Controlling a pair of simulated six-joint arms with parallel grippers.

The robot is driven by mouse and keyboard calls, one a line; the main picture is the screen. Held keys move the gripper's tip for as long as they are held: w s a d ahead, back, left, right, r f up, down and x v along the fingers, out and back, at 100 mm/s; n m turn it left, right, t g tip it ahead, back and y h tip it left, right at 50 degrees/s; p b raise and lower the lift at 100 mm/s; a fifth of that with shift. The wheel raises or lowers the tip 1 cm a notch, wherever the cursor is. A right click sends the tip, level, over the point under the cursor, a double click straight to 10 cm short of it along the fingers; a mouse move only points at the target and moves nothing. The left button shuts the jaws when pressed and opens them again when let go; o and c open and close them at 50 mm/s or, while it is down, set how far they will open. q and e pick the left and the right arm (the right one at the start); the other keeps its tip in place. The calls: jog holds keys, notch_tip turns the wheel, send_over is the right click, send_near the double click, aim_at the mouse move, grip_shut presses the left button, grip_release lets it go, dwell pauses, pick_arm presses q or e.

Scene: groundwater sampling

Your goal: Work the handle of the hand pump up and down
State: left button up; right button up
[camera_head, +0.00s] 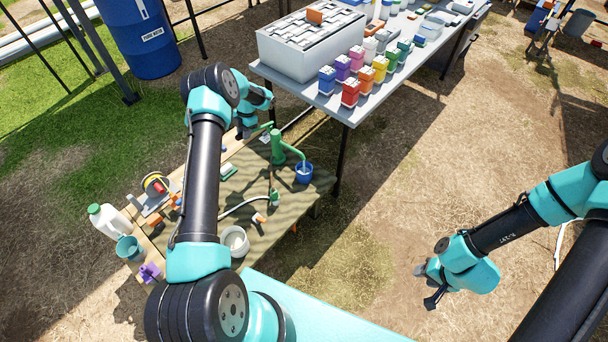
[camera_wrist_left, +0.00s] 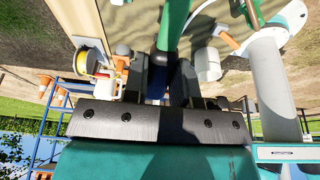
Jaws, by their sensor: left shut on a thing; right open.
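The green hand pump (camera_head: 277,148) stands on the low wooden table (camera_head: 240,260), its spout over a small blue bucket (camera_head: 304,174) at the right. My left gripper (camera_head: 246,133) is at the pump's left side, where the handle (camera_head: 267,125) reaches out. In the left wrist view, the green handle (camera_wrist_left: 173,25) runs down between the dark fingers (camera_wrist_left: 163,80) of my left gripper, which is shut on its end. The grip point itself is mostly hidden by the fingers. My right gripper (camera_head: 427,287) is open and empty, over bare ground at the right.
A hose (camera_head: 240,206) lies by the pump. A grey table (camera_head: 345,112) with coloured bottles stands behind.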

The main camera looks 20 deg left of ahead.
pick_arm(q)
jog(key=shift+s+a+f+t+h, duration=0.15)
jog(key=shift+s+f+t, duration=0.15)
jog(key=shift+f+t, duration=0.3)
jog(key=shift+s+f+t+h, duration=0.2)
jog(key=shift+s+f+t, duration=0.15)
jog(key=shift+f, duration=0.4)
jog(key=shift+s+a+f+t+h, duration=0.15)
jog(key=shift+s+f+t, duration=0.1)
jog(key=shift+f+t, duration=0.35)
jog(key=o, duration=0.9)
jog(key=shift+r, duration=0.15)
notch_tip(320, 180, up, 17)
jog(key=shift+w+r, duration=0.1)
jog(key=shift+w, duration=0.05)
jog(key=shift+d, duration=0.1)
